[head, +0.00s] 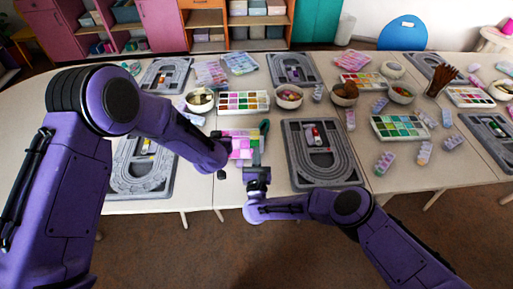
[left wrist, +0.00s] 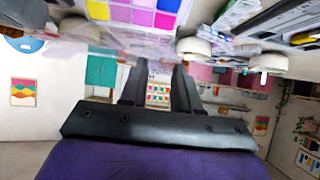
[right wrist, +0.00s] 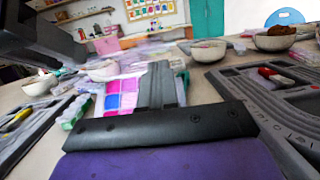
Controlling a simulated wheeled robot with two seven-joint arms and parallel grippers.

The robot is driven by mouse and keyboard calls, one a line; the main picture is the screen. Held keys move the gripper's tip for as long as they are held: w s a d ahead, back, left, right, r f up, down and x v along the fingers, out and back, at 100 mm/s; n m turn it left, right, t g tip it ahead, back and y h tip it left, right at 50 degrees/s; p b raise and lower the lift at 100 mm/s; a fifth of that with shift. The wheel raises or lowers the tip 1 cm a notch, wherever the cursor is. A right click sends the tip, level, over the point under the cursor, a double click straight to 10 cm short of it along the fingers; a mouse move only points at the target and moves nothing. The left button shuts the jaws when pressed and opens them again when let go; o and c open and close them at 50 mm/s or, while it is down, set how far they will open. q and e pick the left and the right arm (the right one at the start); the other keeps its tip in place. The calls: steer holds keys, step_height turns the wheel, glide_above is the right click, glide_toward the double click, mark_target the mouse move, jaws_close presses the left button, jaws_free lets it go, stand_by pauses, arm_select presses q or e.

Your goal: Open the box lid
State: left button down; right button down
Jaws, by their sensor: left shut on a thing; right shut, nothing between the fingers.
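The bead box (head: 242,140) has pink, magenta and purple compartments and lies near the table's front edge, left of the middle track board. It also shows in the right wrist view (right wrist: 120,97) and at the top of the left wrist view (left wrist: 140,14). I cannot make out its lid's edge. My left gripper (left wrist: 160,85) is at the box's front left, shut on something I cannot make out. My right gripper (right wrist: 160,85) is shut and empty, its fingertips close to the box's right side; I cannot tell if they touch. It shows in the head view (head: 257,172).
A grey track board (head: 291,151) lies right of the box, another (head: 119,168) to its left. A bead tray (head: 243,109), a bowl (head: 200,108) and another bowl (head: 289,103) stand behind. A green-handled tool (head: 264,130) lies close by the box's right side.

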steer(key=shift+w+r, duration=0.35)
steer(key=shift+r, duration=0.2)
steer(key=shift+w+r, duration=0.3)
steer(key=shift+r, duration=0.2)
steer(key=shift+r, duration=0.1)
